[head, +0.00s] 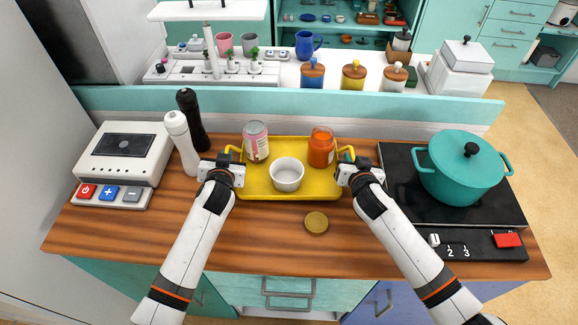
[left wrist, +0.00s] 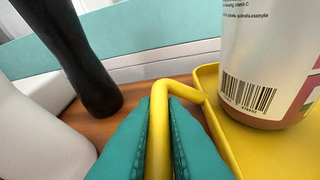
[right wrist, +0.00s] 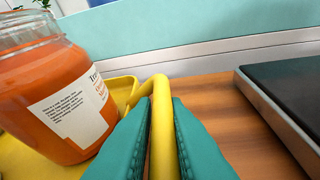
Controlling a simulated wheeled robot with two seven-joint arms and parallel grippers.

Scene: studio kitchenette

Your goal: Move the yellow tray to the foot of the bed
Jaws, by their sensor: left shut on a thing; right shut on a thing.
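The yellow tray (head: 262,185) lies on the wooden counter in the head view. It carries a pink and silver can (head: 256,142), a white bowl (head: 287,174) and a jar of orange sauce (head: 321,147). My left gripper (head: 232,165) is shut on the tray's left handle (left wrist: 160,110), with the green fingers on either side of the yellow bar. My right gripper (head: 347,165) is shut on the right handle (right wrist: 160,110) in the same way. The bed is not in view.
A black shaker (head: 192,118) and a white one (head: 181,142) stand close to the left gripper. A teal pot (head: 462,168) sits on the black hob (head: 400,170) at right. A round lid (head: 316,222) lies in front of the tray. A teal ledge (head: 290,103) runs behind.

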